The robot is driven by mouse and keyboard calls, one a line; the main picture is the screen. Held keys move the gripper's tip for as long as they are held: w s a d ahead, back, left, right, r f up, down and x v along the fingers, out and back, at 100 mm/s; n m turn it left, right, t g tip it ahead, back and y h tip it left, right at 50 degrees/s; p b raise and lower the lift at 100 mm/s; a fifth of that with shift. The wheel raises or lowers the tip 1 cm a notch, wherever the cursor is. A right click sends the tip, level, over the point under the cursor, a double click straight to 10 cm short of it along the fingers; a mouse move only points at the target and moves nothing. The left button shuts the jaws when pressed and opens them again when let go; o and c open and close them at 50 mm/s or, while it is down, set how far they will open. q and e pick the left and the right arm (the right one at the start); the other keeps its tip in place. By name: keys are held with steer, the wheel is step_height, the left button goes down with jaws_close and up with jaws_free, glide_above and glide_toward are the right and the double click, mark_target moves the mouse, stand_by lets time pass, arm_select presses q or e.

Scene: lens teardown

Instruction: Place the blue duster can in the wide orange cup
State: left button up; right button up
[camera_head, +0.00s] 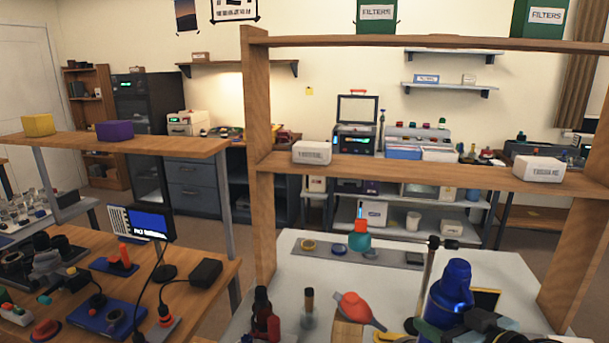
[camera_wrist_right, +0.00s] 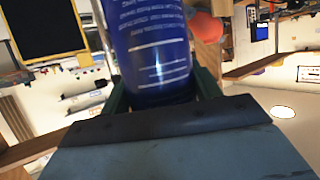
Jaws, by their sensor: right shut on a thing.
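The blue duster can (camera_head: 452,285) is held at the right front of the head view, slightly tilted, above the white table. In the right wrist view the can (camera_wrist_right: 155,45) fills the top middle, with white print on its side. My right gripper (camera_head: 449,308) is shut on the can, and its dark green fingers sit on both sides of it in the right wrist view (camera_wrist_right: 163,92). I cannot clearly make out a wide orange cup in either view. My left gripper is not in view.
A wooden shelf frame (camera_head: 420,172) with white boxes crosses behind. A black-faced panel (camera_head: 486,299) is beside the can.

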steer(key=s+a+f+m+h, duration=0.1)
steer(key=s+a+m+h, duration=0.2)
steer(key=s+a+h, duration=0.1)
steer(key=shift+s+a+f+m+t+b, duration=0.2)
steer(key=shift+s+f+m+t+b, duration=0.15)
steer(key=shift+s+t+b, duration=0.1)
steer(key=shift+d, duration=0.1)
